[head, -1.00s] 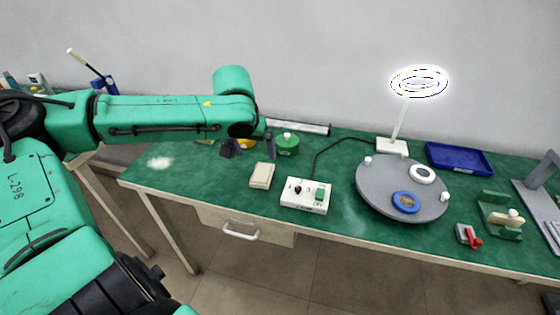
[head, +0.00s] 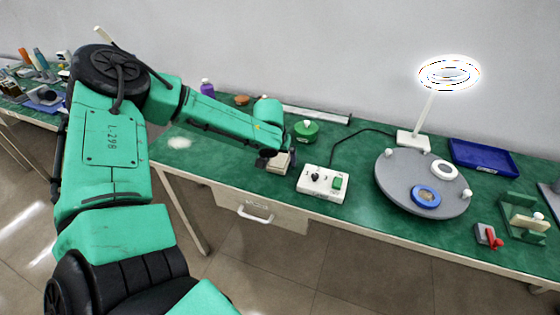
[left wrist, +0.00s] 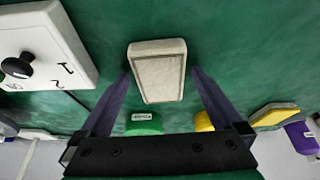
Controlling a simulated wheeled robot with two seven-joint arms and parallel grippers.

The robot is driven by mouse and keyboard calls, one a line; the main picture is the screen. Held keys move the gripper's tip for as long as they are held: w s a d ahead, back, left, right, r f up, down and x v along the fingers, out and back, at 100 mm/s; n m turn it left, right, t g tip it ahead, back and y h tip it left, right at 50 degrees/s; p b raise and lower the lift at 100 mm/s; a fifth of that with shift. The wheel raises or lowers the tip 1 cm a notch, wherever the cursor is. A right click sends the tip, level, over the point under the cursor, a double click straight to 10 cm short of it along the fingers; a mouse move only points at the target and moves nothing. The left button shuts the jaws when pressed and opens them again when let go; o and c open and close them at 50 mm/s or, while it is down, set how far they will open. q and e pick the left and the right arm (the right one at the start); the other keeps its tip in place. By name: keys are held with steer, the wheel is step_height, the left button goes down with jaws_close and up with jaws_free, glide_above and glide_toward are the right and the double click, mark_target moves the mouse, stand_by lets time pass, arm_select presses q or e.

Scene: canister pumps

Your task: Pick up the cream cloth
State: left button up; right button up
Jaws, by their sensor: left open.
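The cream cloth (head: 272,168) lies folded as a flat rectangular pad on the green bench, left of the white control box. In the left wrist view the cloth (left wrist: 158,78) sits upper centre, between and beyond my finger lines. My left gripper (head: 277,157) is open and empty over the cloth, partly hiding it in the head view. In the left wrist view its two dark fingers (left wrist: 161,73) point at the cloth, one on each side. I cannot tell the exact height between fingertips and cloth. My right gripper is not in view.
The white control box (head: 322,185) stands close right of the cloth. A green canister (head: 305,132) is behind it. A grey turntable (head: 400,192), lamp base (head: 413,140) and blue tray (head: 485,156) are further right. A pale powdery patch (head: 179,142) lies left.

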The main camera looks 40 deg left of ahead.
mark_target(279, 160)
arm_select(q)
steer(key=shift+r, duration=0.1)
steer(key=c, duration=1.3)
steer(key=shift+o, duration=0.2)
step_height(279, 160, up, 18)
steer(key=p, duration=0.1)
steer(key=shift+p, duration=0.4)
